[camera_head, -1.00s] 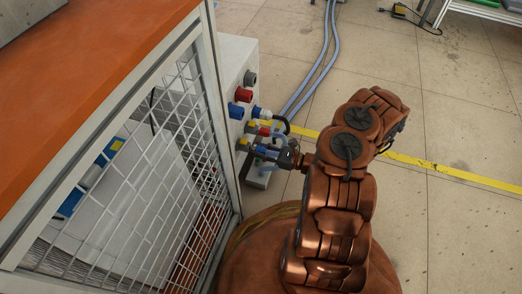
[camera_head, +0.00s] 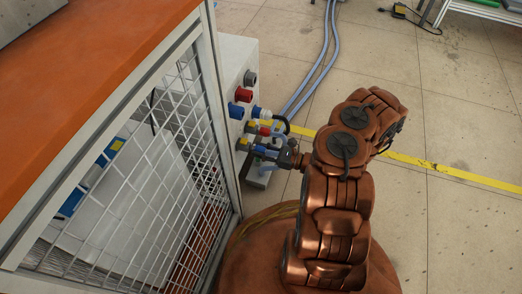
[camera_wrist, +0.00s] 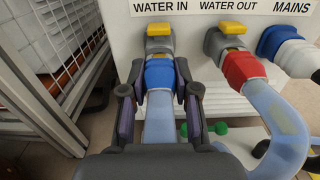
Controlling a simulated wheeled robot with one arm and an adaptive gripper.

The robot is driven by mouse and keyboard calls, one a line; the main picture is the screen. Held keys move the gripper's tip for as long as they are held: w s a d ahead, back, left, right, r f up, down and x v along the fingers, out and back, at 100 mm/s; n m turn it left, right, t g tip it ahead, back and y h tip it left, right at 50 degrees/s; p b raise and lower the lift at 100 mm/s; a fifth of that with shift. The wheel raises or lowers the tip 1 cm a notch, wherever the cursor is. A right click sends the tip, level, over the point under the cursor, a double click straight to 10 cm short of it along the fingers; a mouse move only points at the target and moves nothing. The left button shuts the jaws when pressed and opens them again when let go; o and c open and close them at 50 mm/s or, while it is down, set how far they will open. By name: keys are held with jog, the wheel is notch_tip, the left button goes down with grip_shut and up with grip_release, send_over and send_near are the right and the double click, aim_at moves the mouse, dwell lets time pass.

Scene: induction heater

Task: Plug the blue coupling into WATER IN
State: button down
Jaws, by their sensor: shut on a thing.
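The blue coupling (camera_wrist: 160,74) with its pale blue hose (camera_wrist: 158,120) is between the fingers of my gripper (camera_wrist: 158,95) in the wrist view. My gripper is shut on it. The coupling lies in line with the grey WATER IN port (camera_wrist: 159,46), under its yellow latch (camera_wrist: 159,29), and its front end appears to meet the port. How deeply it sits inside cannot be told. In the head view my gripper (camera_head: 284,157) is at the low side of the white panel (camera_head: 240,60), and the coupling is small and partly hidden there.
Right of it, a red coupling (camera_wrist: 242,68) with a hose sits at WATER OUT, and a blue and white plug (camera_wrist: 285,48) sits at MAINS. A metal mesh cage (camera_wrist: 55,40) stands close on the left. Hoses (camera_head: 325,50) run over the floor behind.

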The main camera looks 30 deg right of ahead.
jog(key=shift+w+a+b, duration=0.3)
jog(key=shift+w+a, duration=0.05)
jog(key=shift+w, duration=0.05)
dwell(0.4)
jog(key=c, duration=0.8)
grip_release()
jog(key=v, duration=1.2)
jog(key=shift+s, duration=0.1)
